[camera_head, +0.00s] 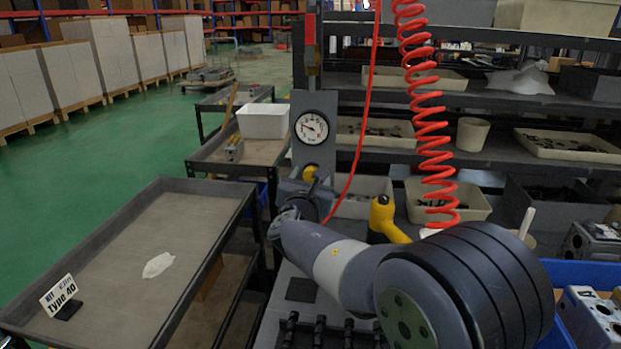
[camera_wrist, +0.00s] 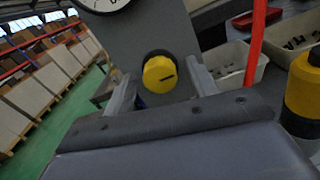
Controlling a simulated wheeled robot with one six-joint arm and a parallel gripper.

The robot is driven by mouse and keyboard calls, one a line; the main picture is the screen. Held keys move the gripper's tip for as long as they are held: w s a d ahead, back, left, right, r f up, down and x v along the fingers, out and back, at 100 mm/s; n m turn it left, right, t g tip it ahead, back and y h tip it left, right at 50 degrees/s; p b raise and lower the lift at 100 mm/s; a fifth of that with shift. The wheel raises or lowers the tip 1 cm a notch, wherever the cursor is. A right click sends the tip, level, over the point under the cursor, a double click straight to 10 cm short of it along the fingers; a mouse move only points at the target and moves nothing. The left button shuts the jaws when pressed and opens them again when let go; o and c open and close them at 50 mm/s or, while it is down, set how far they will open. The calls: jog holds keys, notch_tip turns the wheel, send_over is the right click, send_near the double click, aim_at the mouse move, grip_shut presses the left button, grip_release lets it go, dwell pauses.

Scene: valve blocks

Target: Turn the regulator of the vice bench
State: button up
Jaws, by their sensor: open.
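In the head view the knob (camera_head: 310,172) shows below a white round gauge (camera_head: 312,127), partly hidden by my wrist. My gripper (camera_wrist: 162,80) is open, with one finger on each side of the knob in the wrist view. I cannot tell whether the fingers touch it. In the head view my gripper's fingers are mostly hidden behind my wrist.
A yellow tool (camera_head: 383,217) stands right of my wrist, and a red coiled hose (camera_head: 428,110) hangs nearby. Shelves with bins (camera_head: 570,146) fill the right.

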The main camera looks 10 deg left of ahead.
jog(key=shift+c, duration=0.5)
jog(key=c, duration=0.9)
jog(key=shift+f+b, duration=0.15)
jog(key=shift+b, duration=0.25)
jog(key=m+b, duration=0.1)
jog(key=b, duration=0.1)
jog(key=m+b, duration=0.1)
jog(key=b, duration=0.1)
jog(key=shift+f, duration=0.25)
jog(key=m+b, duration=0.5)
jog(key=b, duration=0.2)
jog(key=shift+m, duration=0.4)
jog(key=m+b, duration=0.5)
jog(key=b, duration=0.1)
jog(key=shift+m, duration=0.3)
jog(key=shift+r+m+b, duration=0.2)
jog(key=shift+m+b, duration=1.65)
jog(key=shift+m, duration=0.35)
